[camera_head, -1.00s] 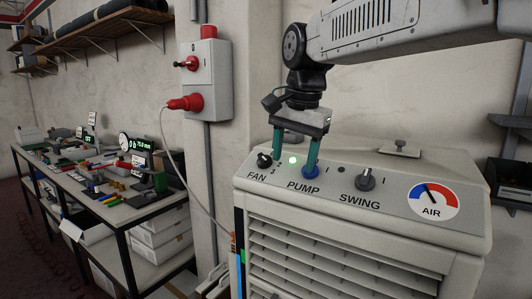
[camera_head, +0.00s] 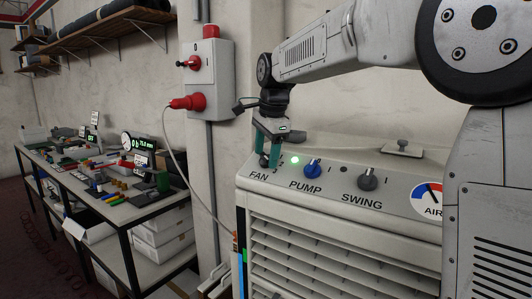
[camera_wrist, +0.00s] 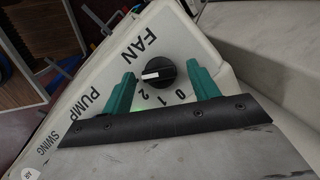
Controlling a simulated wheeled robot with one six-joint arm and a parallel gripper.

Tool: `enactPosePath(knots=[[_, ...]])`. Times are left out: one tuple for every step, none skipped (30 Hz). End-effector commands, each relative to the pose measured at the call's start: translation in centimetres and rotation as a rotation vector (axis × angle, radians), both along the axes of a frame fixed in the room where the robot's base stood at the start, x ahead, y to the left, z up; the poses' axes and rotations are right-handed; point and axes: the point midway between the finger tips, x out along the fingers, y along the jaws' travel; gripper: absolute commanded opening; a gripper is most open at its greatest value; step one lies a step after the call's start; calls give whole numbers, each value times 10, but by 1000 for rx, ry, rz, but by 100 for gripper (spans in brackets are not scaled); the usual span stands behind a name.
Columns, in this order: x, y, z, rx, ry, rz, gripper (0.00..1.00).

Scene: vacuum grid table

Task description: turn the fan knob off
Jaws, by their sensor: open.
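The fan knob (camera_wrist: 163,75) is round and black with a white pointer mark in the wrist view. Its pointer faces left, toward one finger; the printed 0, 1 and 2 lie below the knob, and any mark behind that finger is hidden. My gripper (camera_wrist: 161,71) is open, with its teal fingers on either side of the knob; whether they touch it I cannot tell. In the head view my gripper (camera_head: 267,157) is over the FAN label's corner of the panel, and its fingers partly cover the fan knob (camera_head: 264,161).
The blue pump knob (camera_head: 312,168) is close on the right, with a lit green light (camera_head: 295,160) between. The swing knob (camera_head: 368,179) and air gauge (camera_head: 429,197) are farther right. A red plug (camera_head: 187,102) and wall box stand behind on the left.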

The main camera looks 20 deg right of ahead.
Motion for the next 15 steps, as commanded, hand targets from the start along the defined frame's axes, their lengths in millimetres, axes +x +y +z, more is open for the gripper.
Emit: enactPosePath(knots=[[0, 0, -2, 0, 0, 0, 60], [0, 0, -3, 0, 0, 0, 60], [1, 0, -3, 0, 0, 0, 60], [1, 0, -4, 0, 0, 0, 60], [1, 0, -4, 0, 0, 0, 60], [1, 0, -3, 0, 0, 1, 60], [1, 0, -3, 0, 0, 1, 60], [1, 0, -3, 0, 0, 1, 60], [1, 0, -3, 0, 0, 1, 57], [0, 0, -3, 0, 0, 1, 49], [1, 0, -3, 0, 0, 1, 41], [1, 0, -3, 0, 0, 1, 29], [0, 0, -3, 0, 0, 1, 21], [0, 0, -3, 0, 0, 1, 15], [0, 0, -3, 0, 0, 1, 15]])
